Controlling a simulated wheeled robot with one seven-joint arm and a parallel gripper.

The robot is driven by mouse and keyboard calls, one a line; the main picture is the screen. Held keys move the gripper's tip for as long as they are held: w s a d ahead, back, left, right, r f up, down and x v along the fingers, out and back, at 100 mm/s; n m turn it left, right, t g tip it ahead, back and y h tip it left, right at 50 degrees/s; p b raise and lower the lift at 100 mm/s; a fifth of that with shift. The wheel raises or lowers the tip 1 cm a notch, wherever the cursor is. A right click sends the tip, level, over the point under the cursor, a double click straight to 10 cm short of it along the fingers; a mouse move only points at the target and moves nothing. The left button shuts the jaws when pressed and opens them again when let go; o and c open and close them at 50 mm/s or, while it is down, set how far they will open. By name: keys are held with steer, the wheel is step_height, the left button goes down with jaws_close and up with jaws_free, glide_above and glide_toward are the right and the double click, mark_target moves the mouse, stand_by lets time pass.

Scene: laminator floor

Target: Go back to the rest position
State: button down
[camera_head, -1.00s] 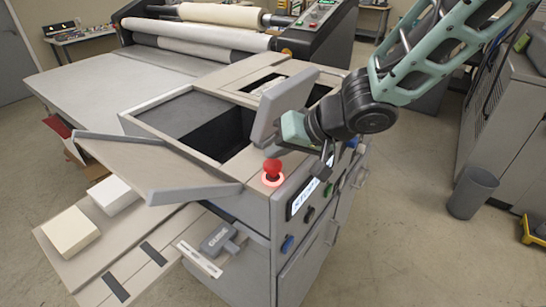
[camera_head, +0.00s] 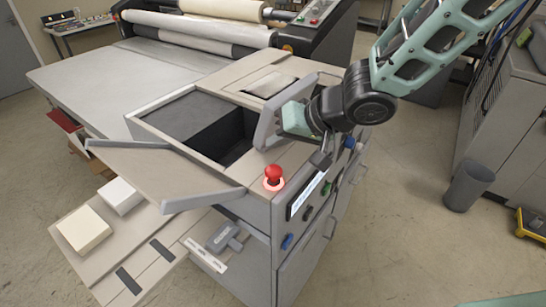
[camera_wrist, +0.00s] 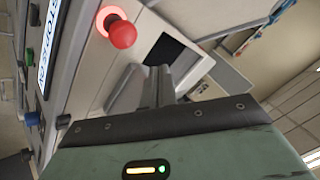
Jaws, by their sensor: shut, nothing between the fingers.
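My gripper (camera_wrist: 157,85) is shut and empty, with its two fingers together in the wrist view. In the head view its pale green body is above the right part of the grey-beige machine cabinet (camera_head: 255,195), right beside a raised grey panel (camera_head: 270,118). The panel hides the fingertips there, and I cannot tell whether they touch it. A red mushroom button (camera_head: 273,175) with a lit ring is on the cabinet's front corner, below my gripper; it also shows in the wrist view (camera_wrist: 122,34). My arm reaches in from the upper right.
An open dark compartment (camera_head: 200,125) is left of my gripper, with a tilted grey flap (camera_head: 165,175) in front. Pale blocks (camera_head: 84,231) and a grey tool (camera_head: 224,237) lie on the low shelf. A grey bin (camera_head: 468,187) stands on open floor at right.

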steer(key=shift+f, duration=0.1)
steer(key=s+d+f+h+b, duration=0.1)
steer(key=b, duration=0.1)
steer(key=s+d+f+b, duration=0.1)
steer(key=f+b, duration=0.1)
steer(key=d+f+h+b, duration=0.1)
steer(key=f+b, duration=0.1)
steer(key=shift+s+n+t+h, duration=0.3)
steer(key=shift+s+n, duration=0.1)
steer(key=s+d+f+n+g+h+b, duration=0.1)
steer(key=s+d+f+b, duration=0.1)
steer(key=s, duration=0.5)
steer(key=s+d+f+n+g+h+b, duration=0.2)
steer(key=s+d+f+b, duration=0.1)
steer(key=s+f+b, duration=0.1)
steer(key=s+d+f+n+g+h+b, duration=0.1)
steer(key=s+d+f+g+b, duration=0.1)
steer(key=s, duration=0.7)
step_height(320, 180, down, 2)
steer(key=d+b, duration=0.1)
steer(key=b, duration=0.2)
steer(key=shift+s+h, duration=0.3)
steer(key=shift+s, duration=0.05)
steer(key=shift+f, duration=0.1)
